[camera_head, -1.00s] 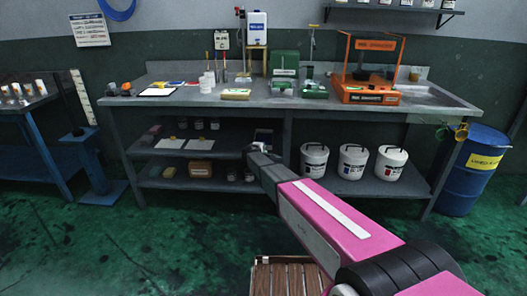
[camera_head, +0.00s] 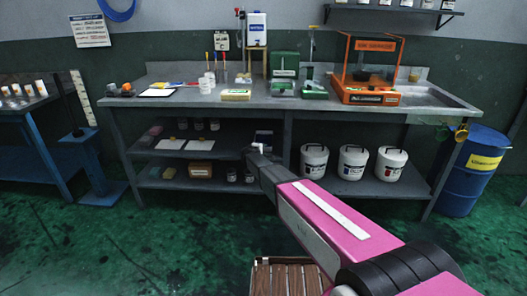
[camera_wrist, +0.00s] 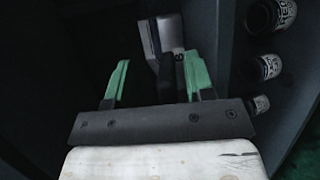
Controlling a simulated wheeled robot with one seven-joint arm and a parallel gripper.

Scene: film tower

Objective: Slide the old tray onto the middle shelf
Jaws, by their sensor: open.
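In the head view the end of my arm reaches the right end of the middle shelf (camera_head: 226,153) under the workbench; the fingers are hidden there. A pale, flat-faced thing with a dark edge (camera_wrist: 170,32) stands just beyond the fingers in the wrist view. It also shows in the head view as a small dark and white thing (camera_head: 264,137) behind my arm's end. I cannot tell for sure that it is the old tray.
Several dark jars with pale labels (camera_wrist: 271,67) stand right of the fingers. A white bucket (camera_head: 314,162) stands right of the bench divider. A blue barrel (camera_head: 470,175) stands at the right.

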